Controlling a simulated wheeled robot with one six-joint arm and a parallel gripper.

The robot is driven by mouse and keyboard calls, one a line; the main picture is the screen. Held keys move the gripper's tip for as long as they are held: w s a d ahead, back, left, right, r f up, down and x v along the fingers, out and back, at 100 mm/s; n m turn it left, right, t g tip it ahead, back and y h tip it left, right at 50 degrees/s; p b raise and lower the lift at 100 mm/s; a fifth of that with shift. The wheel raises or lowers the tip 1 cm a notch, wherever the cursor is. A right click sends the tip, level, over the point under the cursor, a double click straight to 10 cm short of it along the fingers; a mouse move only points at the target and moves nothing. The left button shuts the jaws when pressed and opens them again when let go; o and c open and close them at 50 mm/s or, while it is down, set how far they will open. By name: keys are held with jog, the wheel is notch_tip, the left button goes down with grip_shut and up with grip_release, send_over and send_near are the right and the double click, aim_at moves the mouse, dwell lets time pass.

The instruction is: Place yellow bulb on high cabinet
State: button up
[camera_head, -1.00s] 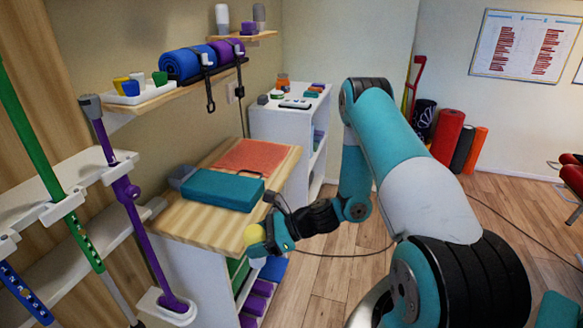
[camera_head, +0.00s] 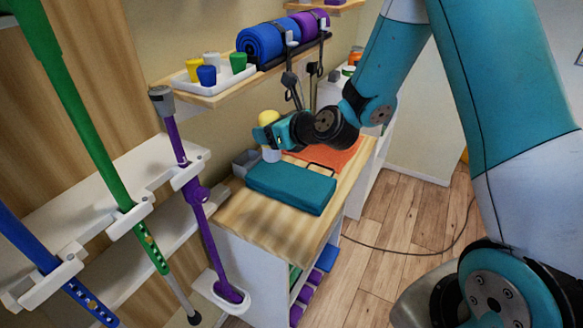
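The yellow bulb (camera_head: 268,117) is at my gripper (camera_head: 268,138), which holds it above the back left part of the wood-topped cabinet, over the teal case. The bulb has a pale lower part (camera_head: 271,154) pointing down. The gripper appears shut around the bulb's middle; the fingers are small in this view. A white cabinet (camera_head: 407,140) stands behind my arm at the right, and its top is mostly hidden by the arm.
A teal case (camera_head: 291,187), a grey box (camera_head: 246,161) and an orange mat (camera_head: 327,157) lie on the wood-topped cabinet (camera_head: 262,222). A wall shelf (camera_head: 205,98) with cups and rolled mats is above. Crutches (camera_head: 183,170) hang at left. The front wood surface is clear.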

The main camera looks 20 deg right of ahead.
jog(key=shift+d+f+b, duration=0.2)
jog(key=shift+f+b, duration=1.5)
jog(key=shift+f, duration=8.1)
jog(key=o, duration=1.1)
jog(key=shift+f, duration=0.15)
jog(key=shift+o, duration=0.2)
